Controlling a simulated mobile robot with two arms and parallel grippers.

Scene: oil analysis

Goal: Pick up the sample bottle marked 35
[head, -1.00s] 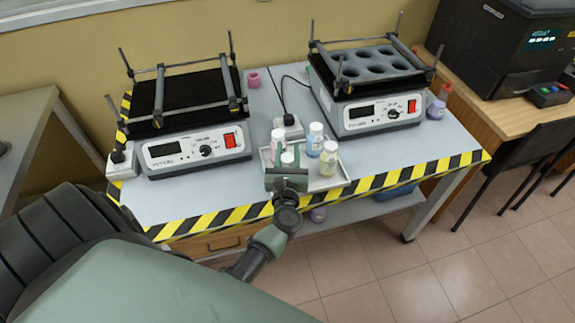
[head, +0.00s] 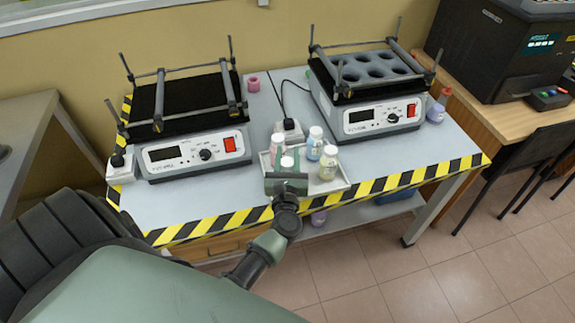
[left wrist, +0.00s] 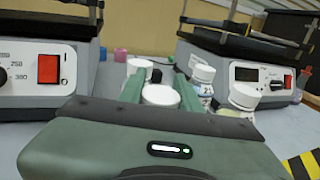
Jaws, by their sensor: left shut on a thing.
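A small tray (head: 338,187) at the table's front edge holds several white-capped sample bottles. My left gripper (head: 284,169) is at the tray's left front, shut on a white-capped bottle (head: 287,162). In the left wrist view, that bottle's cap (left wrist: 160,95) sits between the two green fingers; its body and label are hidden. A pinkish bottle (head: 278,145) stands just behind. A blue bottle (head: 315,142) and a yellowish bottle (head: 328,163) stand to the right. I cannot read the number 35 on any bottle. My right gripper is not in view.
A pink item (head: 253,83) and a purple bottle (head: 437,108) are on the table. The front left tabletop is clear.

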